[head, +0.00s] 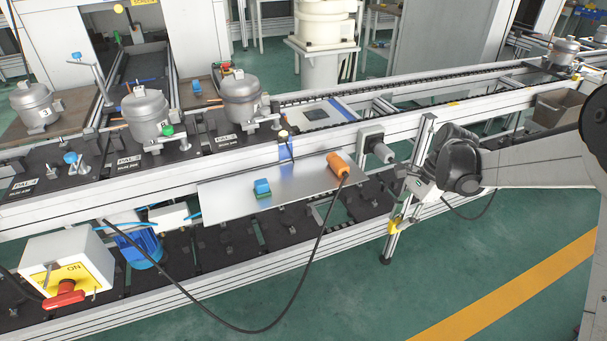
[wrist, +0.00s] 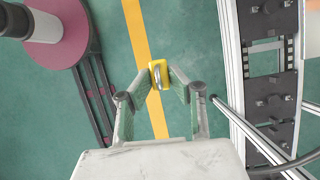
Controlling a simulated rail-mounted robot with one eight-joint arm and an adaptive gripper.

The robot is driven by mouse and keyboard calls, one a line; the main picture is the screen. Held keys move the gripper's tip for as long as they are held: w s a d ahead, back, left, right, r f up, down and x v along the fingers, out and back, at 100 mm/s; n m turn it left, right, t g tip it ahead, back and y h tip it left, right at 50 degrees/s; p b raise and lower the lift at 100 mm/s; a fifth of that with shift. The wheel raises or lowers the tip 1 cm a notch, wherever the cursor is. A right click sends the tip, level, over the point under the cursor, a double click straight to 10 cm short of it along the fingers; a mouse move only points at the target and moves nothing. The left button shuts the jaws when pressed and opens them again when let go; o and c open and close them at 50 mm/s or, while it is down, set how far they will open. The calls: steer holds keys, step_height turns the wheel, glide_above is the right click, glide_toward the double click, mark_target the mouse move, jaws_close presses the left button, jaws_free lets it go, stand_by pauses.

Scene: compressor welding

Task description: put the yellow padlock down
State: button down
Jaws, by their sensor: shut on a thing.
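The yellow padlock (wrist: 154,72), with a grey shackle, is between the fingertips of my gripper (wrist: 161,82) in the wrist view. My gripper is shut on it and holds it above the green floor. In the head view my gripper (head: 403,208) is at the right, in front of the conveyor frame and to the right of the metal shelf. A yellow patch at its tips there looks like the padlock (head: 394,227); its outline is hard to make out.
The metal shelf (head: 225,196) bears a blue block-like item (head: 262,187) and an orange plug (head: 338,163) with a black cable. A box with a red switch (head: 64,294) is at lower left. The shelf's left part is bare. Compressors (head: 146,112) stand on the line behind.

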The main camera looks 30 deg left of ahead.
steer(key=s+a+r+m+t+y+p, duration=0.1)
steer(key=s+a+r+m+p, duration=0.15)
steer(key=s+a+r, duration=0.6)
steer(key=s+a+r+m+t+p, duration=0.1)
steer(key=s+a+r+m, duration=0.2)
steer(key=a, duration=1.1)
steer(key=s+a+r+m+t+y+p, duration=0.1)
steer(key=s+a+r+m+p, duration=0.15)
steer(key=s+a+r, duration=0.6)
glide_toward(280, 180)
steer(key=shift+s+a+m, duration=0.15)
steer(key=shift+a+m, duration=0.15)
steer(key=shift+a, duration=0.6)
steer(key=shift+f, duration=2)
steer(key=shift+f, duration=0.1)
steer(key=c, duration=1.6)
jaws_free()
steer(key=v, duration=1.2)
steer(key=shift+a, duration=0.15)
